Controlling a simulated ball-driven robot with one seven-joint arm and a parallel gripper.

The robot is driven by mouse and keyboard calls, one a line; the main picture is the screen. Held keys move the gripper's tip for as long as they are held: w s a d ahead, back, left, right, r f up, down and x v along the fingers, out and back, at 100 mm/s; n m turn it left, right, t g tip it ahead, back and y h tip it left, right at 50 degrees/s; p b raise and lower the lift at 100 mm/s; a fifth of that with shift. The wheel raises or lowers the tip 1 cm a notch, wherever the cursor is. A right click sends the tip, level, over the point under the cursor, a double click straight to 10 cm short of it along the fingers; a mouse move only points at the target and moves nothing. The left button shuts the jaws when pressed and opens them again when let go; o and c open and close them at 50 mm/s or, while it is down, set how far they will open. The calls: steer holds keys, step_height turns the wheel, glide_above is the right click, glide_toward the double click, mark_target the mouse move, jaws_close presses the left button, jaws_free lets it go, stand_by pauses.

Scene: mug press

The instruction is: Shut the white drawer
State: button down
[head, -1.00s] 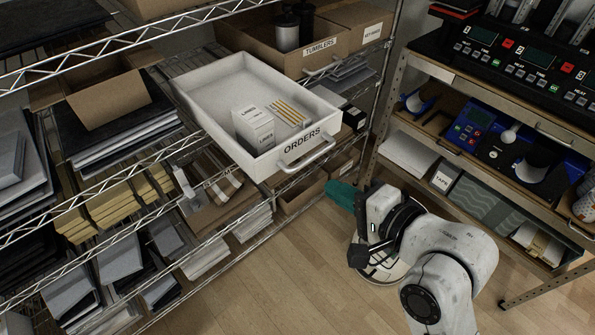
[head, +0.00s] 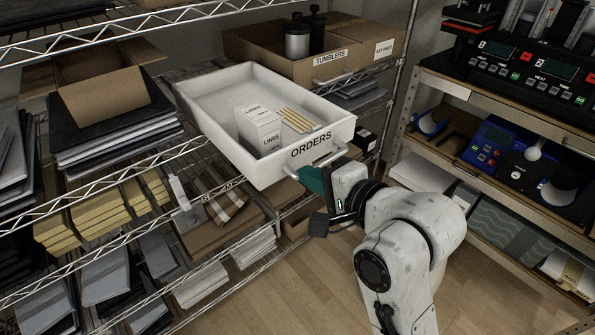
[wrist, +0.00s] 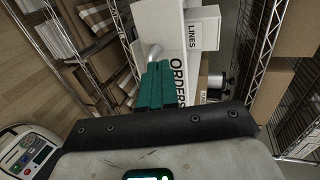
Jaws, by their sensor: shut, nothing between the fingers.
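The white drawer (head: 228,140), labelled ORDERS, stands pulled out from the wire shelf in the head view. A white box marked LINES (head: 258,130) and several yellow pencil-like sticks (head: 296,120) lie in it. Its handle (head: 325,160) is on the front face. My gripper (head: 312,180) has teal fingers and is shut and empty, just below and in front of the handle. In the wrist view the shut fingers (wrist: 155,88) overlap the drawer front (wrist: 178,75) beside the handle (wrist: 153,52). I cannot tell whether they touch it.
A cardboard TUMBLERS box (head: 318,62) stands behind the drawer on the shelf. Stacked yellow packs (head: 95,215) and dark folders (head: 115,120) fill the shelves at left. A workbench rack (head: 480,150) with machines stands at right. Wooden floor (head: 290,285) is open between them.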

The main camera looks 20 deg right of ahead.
mark_target(286, 159)
steer(key=shift+w+a, duration=0.3)
steer(key=shift+w, duration=0.7)
steer(key=shift+w+a, duration=0.3)
steer(key=shift+w, duration=0.65)
steer(key=shift+w+p, duration=0.1)
steer(key=shift+p, duration=0.2)
